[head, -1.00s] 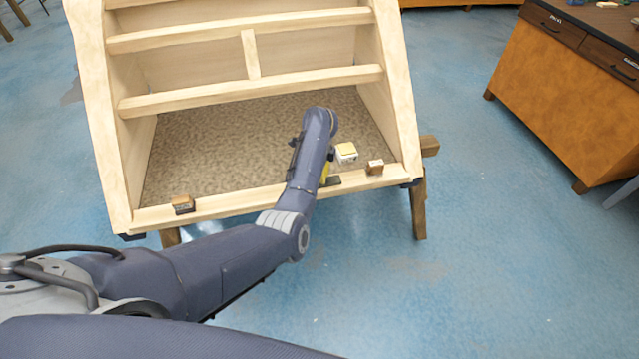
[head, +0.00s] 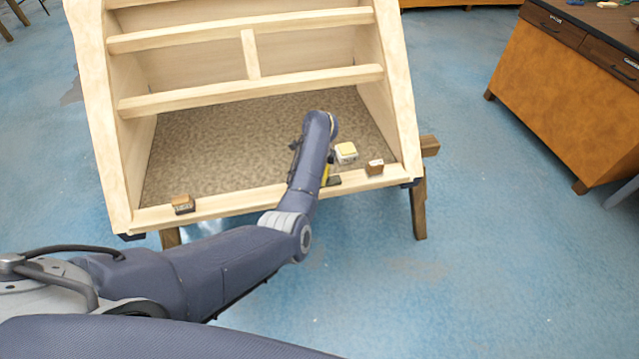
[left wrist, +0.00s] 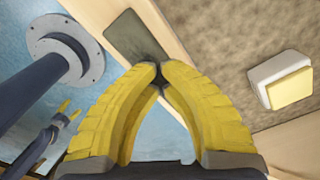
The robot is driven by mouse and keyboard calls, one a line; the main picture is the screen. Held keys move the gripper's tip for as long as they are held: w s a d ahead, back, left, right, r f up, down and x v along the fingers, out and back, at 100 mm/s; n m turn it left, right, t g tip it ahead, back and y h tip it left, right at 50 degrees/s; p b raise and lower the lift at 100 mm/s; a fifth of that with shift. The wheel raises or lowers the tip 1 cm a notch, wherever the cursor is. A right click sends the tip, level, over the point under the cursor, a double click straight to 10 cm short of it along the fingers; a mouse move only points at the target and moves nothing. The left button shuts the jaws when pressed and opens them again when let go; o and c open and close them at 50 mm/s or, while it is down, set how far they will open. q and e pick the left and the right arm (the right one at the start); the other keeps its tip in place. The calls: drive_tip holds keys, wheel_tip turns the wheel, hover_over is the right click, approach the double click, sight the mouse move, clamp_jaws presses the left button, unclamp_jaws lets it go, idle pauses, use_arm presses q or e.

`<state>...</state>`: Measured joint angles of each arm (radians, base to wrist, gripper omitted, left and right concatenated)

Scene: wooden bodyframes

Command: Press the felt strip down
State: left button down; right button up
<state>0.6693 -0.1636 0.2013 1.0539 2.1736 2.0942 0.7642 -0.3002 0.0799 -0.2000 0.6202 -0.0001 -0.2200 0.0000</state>
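The felt strip (left wrist: 136,35) is a dark grey-green piece lying along the pale wooden front rail of the frame; its end (head: 334,181) shows in the head view. My left gripper (left wrist: 158,72) has its yellow fingertips together at the near end of the strip. The tips seem to touch the strip, but exact contact is hard to tell. In the head view my left arm mostly hides this gripper (head: 326,174). My right gripper (left wrist: 69,111) shows small at the left of the left wrist view, its yellow fingertips apart and empty.
The wooden frame (head: 246,94) has a patterned panel (head: 230,140) inside. A white-and-yellow block (head: 346,152) lies on that panel. A brown desk (head: 565,95) stands at right.

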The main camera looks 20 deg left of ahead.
use_arm(q)
drive_tip(key=shift+f, duration=0.4)
idle(0.7)
drive_tip(key=shift+r, duration=3.55)
